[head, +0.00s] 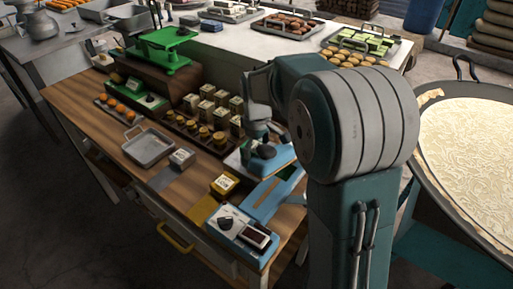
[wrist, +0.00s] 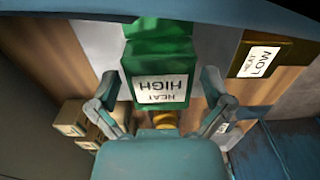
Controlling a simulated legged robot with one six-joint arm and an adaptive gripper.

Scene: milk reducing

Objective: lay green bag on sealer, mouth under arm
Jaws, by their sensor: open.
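The green bag (wrist: 160,62) has a white label reading HEAT HIGH and lies between the fingers of my gripper (wrist: 161,82) in the wrist view. The fingers are open, one close to each side of the bag; whether they touch it I cannot tell. In the head view my gripper (head: 262,150) is low over the table's right part. The blue sealer (head: 243,230), with a black dial and dark display, sits at the table's front right. Its light blue part (head: 268,200) reaches back towards my gripper. The bag is mostly hidden in the head view.
A gold bag (head: 203,211) with a LOW label lies left of the sealer. A silver bag (head: 164,179), metal tray (head: 148,150), several small boxes and jars, and a green scale (head: 167,50) are on the wooden table. A large pan (head: 465,150) stands at right.

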